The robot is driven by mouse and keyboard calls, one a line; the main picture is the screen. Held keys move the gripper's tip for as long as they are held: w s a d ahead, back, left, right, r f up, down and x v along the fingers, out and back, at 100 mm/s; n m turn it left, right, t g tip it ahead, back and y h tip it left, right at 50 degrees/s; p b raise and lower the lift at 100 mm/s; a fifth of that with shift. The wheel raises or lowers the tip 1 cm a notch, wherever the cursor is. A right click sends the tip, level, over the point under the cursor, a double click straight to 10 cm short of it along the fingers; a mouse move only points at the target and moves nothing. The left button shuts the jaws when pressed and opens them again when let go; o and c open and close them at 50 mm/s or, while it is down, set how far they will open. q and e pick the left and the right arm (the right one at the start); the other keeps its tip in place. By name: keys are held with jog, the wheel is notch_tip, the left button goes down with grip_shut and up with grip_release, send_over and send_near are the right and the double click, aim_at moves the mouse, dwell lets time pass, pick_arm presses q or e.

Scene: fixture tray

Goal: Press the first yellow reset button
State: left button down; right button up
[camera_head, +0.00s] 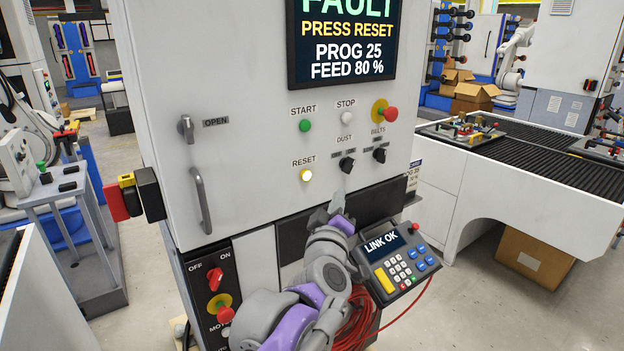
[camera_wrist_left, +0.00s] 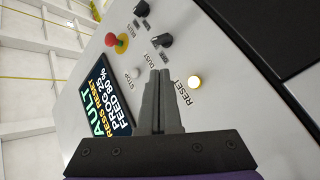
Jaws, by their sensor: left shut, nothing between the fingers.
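The yellow reset button (camera_head: 306,175) is on the white machine panel (camera_head: 250,140), under the label RESET, and looks lit. It also shows in the left wrist view (camera_wrist_left: 194,82), to the right of the fingertips. My left gripper (camera_head: 338,202) is shut and empty. In the head view its tip is below and to the right of the button, apart from it. In the left wrist view the closed fingers (camera_wrist_left: 160,74) point at the panel. My right gripper is not in view.
The screen (camera_head: 341,42) reads FAULT, PRESS RESET. A green start button (camera_head: 305,125), white stop button (camera_head: 346,117), red emergency button (camera_head: 390,114) and black knobs (camera_head: 346,164) are nearby. A pendant (camera_head: 400,265) reading LINK OK is beside my left arm, with a red cable (camera_head: 358,322).

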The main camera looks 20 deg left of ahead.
aim_at(311, 182)
pick_arm(q)
jog(key=w+a+p, duration=0.1)
jog(key=a, duration=0.1)
jog(key=w+a+p, duration=0.1)
jog(key=w+a, duration=0.1)
jog(key=w+a+p, duration=0.1)
jog(key=w+a, duration=0.1)
jog(key=a, duration=0.1)
jog(key=shift+w+p, duration=0.2)
jog(key=shift+p, duration=0.2)
dwell(2.1)
jog(key=shift+w+a+p, duration=0.3)
jog(key=shift+p, duration=0.05)
